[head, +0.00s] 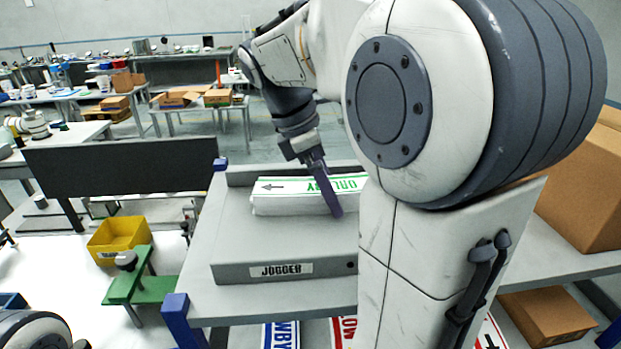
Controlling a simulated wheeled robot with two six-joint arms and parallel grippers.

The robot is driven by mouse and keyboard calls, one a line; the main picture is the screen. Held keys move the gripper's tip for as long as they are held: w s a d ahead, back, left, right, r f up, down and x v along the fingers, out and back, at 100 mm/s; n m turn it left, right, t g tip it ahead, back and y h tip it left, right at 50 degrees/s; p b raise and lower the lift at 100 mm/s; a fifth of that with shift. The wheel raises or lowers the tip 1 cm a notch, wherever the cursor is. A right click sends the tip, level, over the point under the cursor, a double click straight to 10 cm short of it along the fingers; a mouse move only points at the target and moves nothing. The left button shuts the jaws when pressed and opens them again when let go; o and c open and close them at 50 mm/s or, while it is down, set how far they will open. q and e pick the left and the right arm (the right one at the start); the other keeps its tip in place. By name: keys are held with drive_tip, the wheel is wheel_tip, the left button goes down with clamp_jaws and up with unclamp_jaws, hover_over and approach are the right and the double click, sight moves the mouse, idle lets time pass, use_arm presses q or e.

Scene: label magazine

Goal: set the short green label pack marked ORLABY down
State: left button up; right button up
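The white label pack with green print reading ORLABY (285,200) and a black arrow lies flat, at or just above the grey jogger tray (235,245), near its back wall. The print appears upside down. My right gripper (334,208) reaches down over the pack, with a purple finger crossing its top and front face. The other finger is hidden, so I cannot tell whether it is shut on the pack. My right arm hides the right part of the tray. My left gripper is out of view.
A yellow bin (118,240) and a green stand (140,288) are at left, before a dark panel (120,167). Blue and red printed packs (281,335) show below the jogger. Cardboard boxes (583,195) stand at right.

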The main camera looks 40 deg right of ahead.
drive_tip(key=v, duration=1.2)
drive_tip(key=shift+w+r, duration=0.1)
drive_tip(key=shift+r, duration=0.05)
